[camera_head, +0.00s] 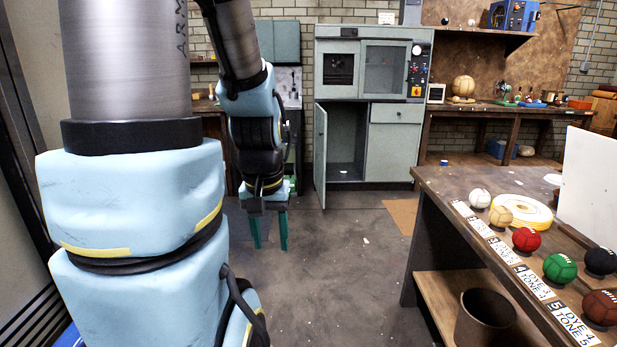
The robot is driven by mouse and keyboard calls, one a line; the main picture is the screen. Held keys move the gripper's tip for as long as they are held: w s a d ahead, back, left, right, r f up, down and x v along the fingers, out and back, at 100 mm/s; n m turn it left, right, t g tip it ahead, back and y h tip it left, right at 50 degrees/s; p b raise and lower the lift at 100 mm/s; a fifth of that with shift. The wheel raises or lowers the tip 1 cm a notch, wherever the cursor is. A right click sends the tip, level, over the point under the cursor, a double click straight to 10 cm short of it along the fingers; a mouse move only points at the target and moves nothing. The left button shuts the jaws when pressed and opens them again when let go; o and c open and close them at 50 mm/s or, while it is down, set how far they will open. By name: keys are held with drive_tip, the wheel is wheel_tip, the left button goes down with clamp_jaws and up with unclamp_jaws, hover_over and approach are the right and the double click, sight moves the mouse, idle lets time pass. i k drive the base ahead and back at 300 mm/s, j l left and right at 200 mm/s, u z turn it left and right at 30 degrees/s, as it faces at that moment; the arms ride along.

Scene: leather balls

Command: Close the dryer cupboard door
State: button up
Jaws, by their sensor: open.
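The dryer (340,33) is a tall grey-green cabinet against the back wall, with upper window panels and a control strip on its right. Its lower left cupboard door (320,155) stands open, swung out toward me on its left side. The cupboard inside (345,140) is visible and looks mostly empty. My gripper (257,208) hangs down left of the door and nearer to me, apart from it. It is open, and I see nothing held in it.
The concrete floor (340,270) between is clear.

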sight(320, 133)
drive_tip(key=i, duration=2)
drive_tip(key=i+z, duration=0.15)
drive_tip(key=i, duration=0.3)
drive_tip(key=i+j+z, duration=0.15)
drive_tip(key=i, duration=0.3)
drive_tip(key=i+j+z, duration=0.15)
drive_tip(key=i, duration=0.25)
drive_tip(key=i+u, duration=0.2)
drive_tip(key=u, duration=0.25)
drive_tip(key=i+l+u, duration=0.15)
drive_tip(key=u, duration=0.25)
drive_tip(key=i+l+u, duration=0.15)
drive_tip(key=u, duration=0.3)
